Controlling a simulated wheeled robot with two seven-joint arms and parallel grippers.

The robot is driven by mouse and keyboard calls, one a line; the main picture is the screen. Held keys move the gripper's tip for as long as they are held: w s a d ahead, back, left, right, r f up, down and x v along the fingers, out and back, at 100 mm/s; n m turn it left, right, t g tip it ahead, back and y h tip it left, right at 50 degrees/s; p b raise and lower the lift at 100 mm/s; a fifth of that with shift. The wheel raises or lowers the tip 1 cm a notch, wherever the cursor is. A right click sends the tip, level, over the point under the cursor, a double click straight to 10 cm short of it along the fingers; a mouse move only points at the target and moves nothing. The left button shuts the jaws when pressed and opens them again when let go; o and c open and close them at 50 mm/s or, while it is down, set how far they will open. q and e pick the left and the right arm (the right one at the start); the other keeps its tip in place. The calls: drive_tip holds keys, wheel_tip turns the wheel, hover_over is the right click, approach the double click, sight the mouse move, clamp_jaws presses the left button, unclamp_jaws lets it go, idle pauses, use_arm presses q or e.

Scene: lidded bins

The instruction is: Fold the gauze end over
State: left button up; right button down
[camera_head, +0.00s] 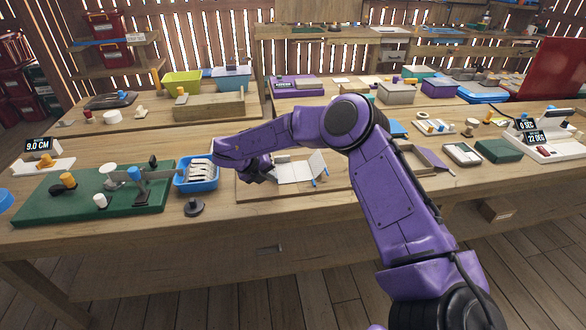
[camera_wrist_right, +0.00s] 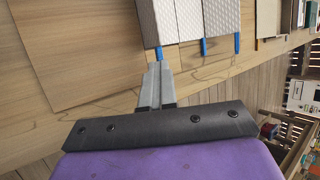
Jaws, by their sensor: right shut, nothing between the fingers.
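The gauze (camera_head: 294,172) is a white textured strip on a thin wooden board (camera_head: 338,183) in the middle of the table. In the head view its right part is tilted up. In the right wrist view the gauze (camera_wrist_right: 212,24) shows as white panels with several blue tabs along one edge. My right gripper (camera_head: 262,178) is by the left end of the gauze, partly hidden by my own arm. In the right wrist view its fingertips (camera_wrist_right: 156,68) are shut and empty, close to a blue tab; contact cannot be told. My left gripper is not in view.
A blue tray of pale strips (camera_head: 193,184) stands left of the board, with a dark knobbed piece (camera_head: 194,208) in front. A green board (camera_head: 48,211) with fittings lies farther left. An open wooden box (camera_head: 412,160) stands right.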

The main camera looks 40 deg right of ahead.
drive_tip(key=shift+s+d+f+y, duration=0.5)
drive_tip(key=shift+d+t, duration=0.15)
drive_tip(key=shift+t, duration=0.15)
drive_tip(key=shift+s+d+y, duration=0.1)
drive_tip(key=shift+s+y, duration=0.05)
drive_tip(key=shift+y, duration=0.15)
drive_tip(key=shift+s+d+m+y+b, duration=0.15)
drive_tip(key=shift+m+y+b, duration=0.15)
drive_tip(key=shift+y+b, duration=0.15)
drive_tip(key=shift+s+d+t+y, duration=0.15)
drive_tip(key=shift+d+t+y, duration=0.1)
drive_tip(key=shift+t, duration=0.05)
drive_tip(key=shift+s+d+y, duration=0.15)
drive_tip(key=shift+d+y, duration=0.15)
drive_tip(key=shift+w+f+t, duration=0.2)
drive_tip(key=shift+w+t, duration=0.1)
drive_tip(key=shift+w+d+f+y+b, duration=0.25)
drive_tip(key=shift+y+b, duration=0.15)
drive_tip(key=shift+b, duration=0.1)
drive_tip(key=shift+d+r, duration=0.1)
drive_tip(key=c, duration=1.9)
unclamp_jaws()
drive_tip(key=shift+s+d+r, duration=0.15)
drive_tip(key=shift+s+r, duration=0.15)
drive_tip(key=shift+r, duration=0.05)
drive_tip(key=o, duration=0.5)
drive_tip(key=shift+o, duration=1.2)
drive_tip(key=shift+w, duration=0.2)
